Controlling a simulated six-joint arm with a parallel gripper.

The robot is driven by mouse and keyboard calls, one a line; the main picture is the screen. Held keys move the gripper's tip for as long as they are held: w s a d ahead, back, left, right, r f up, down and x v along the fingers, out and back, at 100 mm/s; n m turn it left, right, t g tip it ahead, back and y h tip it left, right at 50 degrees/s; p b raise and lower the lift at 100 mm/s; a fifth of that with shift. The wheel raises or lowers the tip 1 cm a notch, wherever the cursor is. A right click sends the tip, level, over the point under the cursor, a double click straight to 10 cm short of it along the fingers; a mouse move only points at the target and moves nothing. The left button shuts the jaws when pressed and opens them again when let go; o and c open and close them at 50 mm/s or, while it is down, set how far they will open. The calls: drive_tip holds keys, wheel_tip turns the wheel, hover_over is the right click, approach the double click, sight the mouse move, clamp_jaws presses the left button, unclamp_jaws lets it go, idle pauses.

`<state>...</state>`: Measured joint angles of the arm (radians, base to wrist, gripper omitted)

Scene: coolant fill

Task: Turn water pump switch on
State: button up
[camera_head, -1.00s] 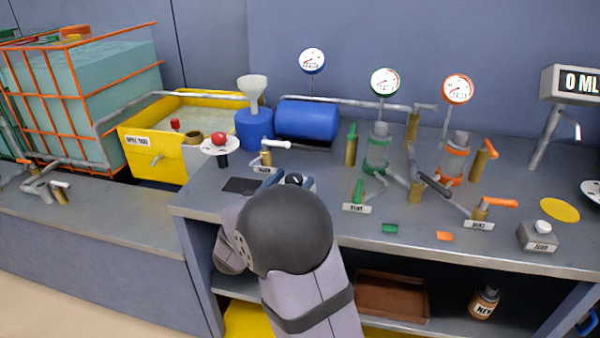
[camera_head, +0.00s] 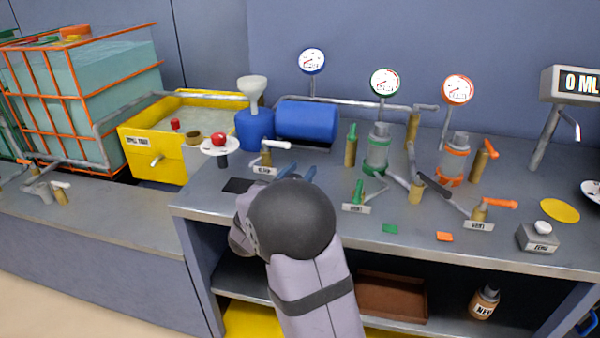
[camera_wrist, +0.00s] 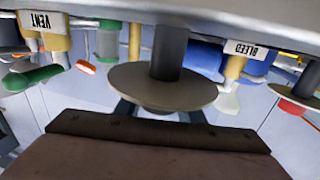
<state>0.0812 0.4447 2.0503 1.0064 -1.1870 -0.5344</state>
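A disc on a dark post (camera_wrist: 168,50), which may be the pump switch, fills the middle of the upside-down wrist view, with a dark knob (camera_wrist: 158,109) at its end. No pump label is readable. My gripper (camera_wrist: 158,118) is close to the disc, its fingers apart and partly hidden behind it. Whether they touch the knob cannot be told. In the head view my gripper (camera_head: 297,172) shows two blue fingers apart over the bench. My wrist hides the disc and post there. A similar white disc with a red knob (camera_head: 218,139) stands to the left.
The BLEED valve (camera_head: 268,155) is just behind my gripper. The green-handled VENT valve (camera_head: 358,194) is to its right. The blue tank (camera_head: 307,121), gauges and pipes stand behind. A black pad (camera_head: 238,185) lies left. The bench front (camera_head: 375,232) is mostly clear.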

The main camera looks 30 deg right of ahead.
drive_tip(key=shift+r+m+g+p, duration=0.1)
drive_tip(key=shift+m+g+p, duration=0.2)
drive_tip(key=shift+g+p, duration=0.15)
drive_tip(key=shift+s+d+m+g+h+p, duration=0.1)
drive_tip(key=shift+s+m+g+h+p, duration=0.15)
drive_tip(key=shift+m+g+h+p, duration=0.8)
drive_tip(key=shift+s+d+m+g+h+p, duration=0.1)
drive_tip(key=shift+s+m+g+h+p, duration=0.2)
drive_tip(key=shift+m+g+p, duration=0.7)
drive_tip(key=shift+s+d+m+g+h+b, duration=0.2)
drive_tip(key=shift+m+g, duration=0.35)
drive_tip(key=shift+g, duration=1.15)
drive_tip(key=shift+s+a, duration=0.1)
drive_tip(key=o, duration=1)
drive_tip(key=shift+o, duration=0.2)
drive_tip(key=shift+s+a, duration=0.15)
drive_tip(key=shift+a, duration=1.7)
drive_tip(key=shift+s+a, duration=0.15)
drive_tip(key=shift+a, duration=1.7)
